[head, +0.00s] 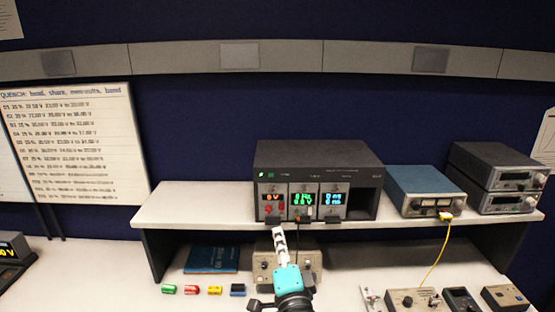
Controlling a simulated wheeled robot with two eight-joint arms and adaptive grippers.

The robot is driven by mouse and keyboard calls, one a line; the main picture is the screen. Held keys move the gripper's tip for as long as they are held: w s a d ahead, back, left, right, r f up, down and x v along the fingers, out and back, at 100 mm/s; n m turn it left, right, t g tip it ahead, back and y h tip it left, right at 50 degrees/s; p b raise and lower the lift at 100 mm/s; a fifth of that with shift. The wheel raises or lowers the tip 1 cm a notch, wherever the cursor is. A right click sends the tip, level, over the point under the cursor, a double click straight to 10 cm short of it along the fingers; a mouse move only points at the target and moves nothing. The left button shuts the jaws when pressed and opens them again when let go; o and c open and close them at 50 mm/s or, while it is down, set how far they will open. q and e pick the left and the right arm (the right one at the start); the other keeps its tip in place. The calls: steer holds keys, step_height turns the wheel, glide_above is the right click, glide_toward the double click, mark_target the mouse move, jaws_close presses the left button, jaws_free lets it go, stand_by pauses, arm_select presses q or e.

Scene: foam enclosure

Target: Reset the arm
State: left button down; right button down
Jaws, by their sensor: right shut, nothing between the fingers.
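My right gripper (279,234) comes up from the bottom middle of the head view. Its wrist is teal and black and its pale fingers are shut with nothing between them. The fingertips show just below the front edge of the shelf, under the black instrument (315,155) with lit red, green and blue displays. I cannot tell whether they touch anything. The gripper partly covers a beige box (307,262) under the shelf. My left gripper is not in view.
A white raised shelf (200,205) also holds a blue instrument (425,185) with a yellow cable and stacked grey units (495,170). Below lie a blue book (211,259), several small coloured parts (191,290) and small boxes (415,300) at right.

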steer(key=s+d+f+n+g+h+b, duration=0.1)
steer(key=s+d+f+n+g, duration=0.5)
steer(key=f, duration=0.6)
steer(key=s+d+f+n+g+h+b, duration=0.2)
steer(key=s+d+f+n+g, duration=0.4)
steer(key=s+d+f, duration=0.5)
step_height(320, 180, down, 2)
steer(key=shift+s+d+f+n+b, duration=0.15)
steer(key=shift+s+f+n+b, duration=0.1)
steer(key=shift+s+n+b, duration=0.4)
